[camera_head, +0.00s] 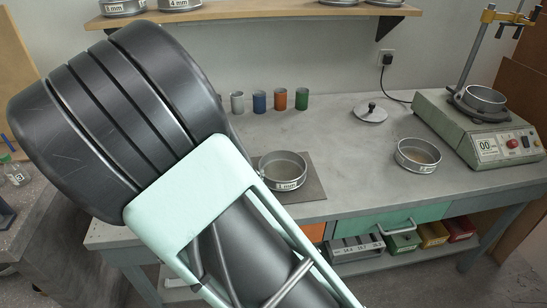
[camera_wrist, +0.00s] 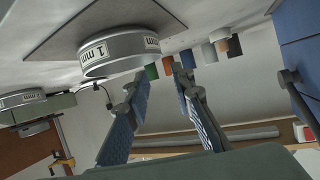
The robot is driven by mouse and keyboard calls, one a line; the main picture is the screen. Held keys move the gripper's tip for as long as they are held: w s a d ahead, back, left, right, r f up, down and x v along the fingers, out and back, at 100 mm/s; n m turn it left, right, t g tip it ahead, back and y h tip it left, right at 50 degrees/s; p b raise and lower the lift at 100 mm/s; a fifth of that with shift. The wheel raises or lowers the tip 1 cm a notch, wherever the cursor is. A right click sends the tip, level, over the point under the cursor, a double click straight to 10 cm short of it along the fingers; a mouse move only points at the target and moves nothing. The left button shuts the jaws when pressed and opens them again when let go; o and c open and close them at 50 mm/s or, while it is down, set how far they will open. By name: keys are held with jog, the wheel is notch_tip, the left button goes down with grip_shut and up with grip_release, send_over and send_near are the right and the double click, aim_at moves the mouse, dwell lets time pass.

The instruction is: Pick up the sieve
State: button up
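A round metal sieve labelled 1 mm (camera_head: 283,171) rests on a dark square mat (camera_head: 315,192) on the bench, just right of my arm. It also shows in the upside-down wrist view (camera_wrist: 112,52), upper left. My gripper (camera_wrist: 160,78) shows there with its two blue-padded fingers apart and nothing between them. The fingertips lie beside the sieve in the picture, to its right and apart from it. In the head view my arm hides the gripper. A second sieve (camera_head: 418,156) stands on the bench further right, and a third (camera_head: 484,98) sits on the shaker.
The green shaker (camera_head: 480,135) with a clamp post stands at the right end of the bench. A lid (camera_head: 370,113) lies mid-bench. Several coloured cups (camera_head: 280,99) line the wall. A wooden shelf (camera_head: 270,10) above carries more sieves. Bare bench lies between mat and second sieve.

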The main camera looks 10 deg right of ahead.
jog(key=shift+f, duration=0.2)
jog(key=b+x, duration=0.1)
jog(key=x, duration=0.9)
jog(key=shift+w+d+b, duration=0.2)
jog(key=shift+w+b, duration=0.1)
jog(key=shift+w, duration=0.05)
grip_shut()
